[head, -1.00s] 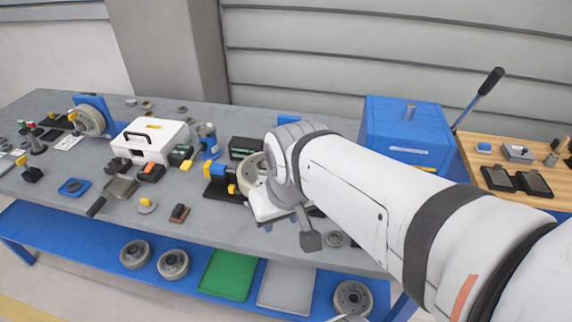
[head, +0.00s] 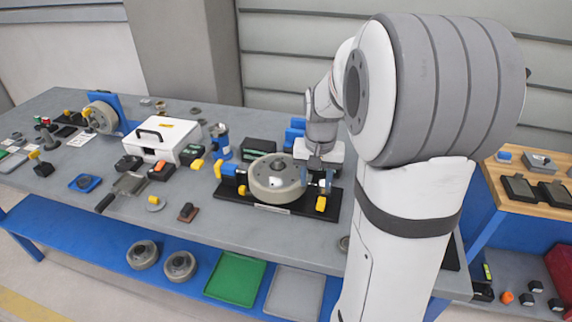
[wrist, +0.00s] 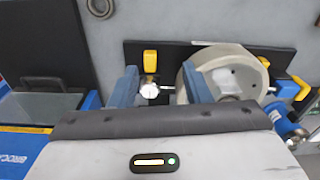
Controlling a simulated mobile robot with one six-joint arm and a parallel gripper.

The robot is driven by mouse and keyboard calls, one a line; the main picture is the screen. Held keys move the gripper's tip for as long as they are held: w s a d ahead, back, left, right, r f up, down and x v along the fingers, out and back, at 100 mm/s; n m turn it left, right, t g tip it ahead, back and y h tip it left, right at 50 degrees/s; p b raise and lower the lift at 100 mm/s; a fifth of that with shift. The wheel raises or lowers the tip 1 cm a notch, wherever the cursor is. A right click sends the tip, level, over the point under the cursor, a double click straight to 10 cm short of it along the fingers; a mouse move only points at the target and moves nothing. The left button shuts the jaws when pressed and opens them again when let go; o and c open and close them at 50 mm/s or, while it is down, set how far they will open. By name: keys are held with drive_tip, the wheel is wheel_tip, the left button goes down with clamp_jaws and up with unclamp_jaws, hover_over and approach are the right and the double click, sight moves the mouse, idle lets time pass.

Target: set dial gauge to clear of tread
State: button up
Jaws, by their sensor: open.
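A grey wheel (head: 275,180) sits in a fixture on a black base plate (head: 285,204) on the bench. It also shows in the wrist view (wrist: 232,66), at the right finger. What looks like the dial gauge, a small round pale face (wrist: 150,90), lies between my fingers in the wrist view, left of the wheel. In the head view the gauge is hard to make out beside my gripper (head: 317,178). My gripper (wrist: 160,82) is open, with its blue-grey fingers apart on either side of the gauge. Contact between the fingers and the gauge cannot be told.
A blue part (head: 229,169) is left of the wheel. A white case (head: 160,140) and small tools lie farther left.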

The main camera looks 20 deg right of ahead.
drive_tip(key=m, duration=0.1)
hover_over(321, 203)
drive_tip(key=shift+g, duration=0.3)
drive_tip(key=f, duration=0.4)
drive_tip(key=shift+s+a+f, duration=0.1)
drive_tip(key=shift+a+f, duration=0.1)
drive_tip(key=shift+f, duration=0.05)
drive_tip(key=shift+d+f, duration=0.1)
drive_tip(key=shift+f, duration=0.2)
wheel_tip(321, 203, down, 7)
drive_tip(key=shift+f, duration=0.2)
drive_tip(key=shift+c, duration=0.4)
clamp_jaws()
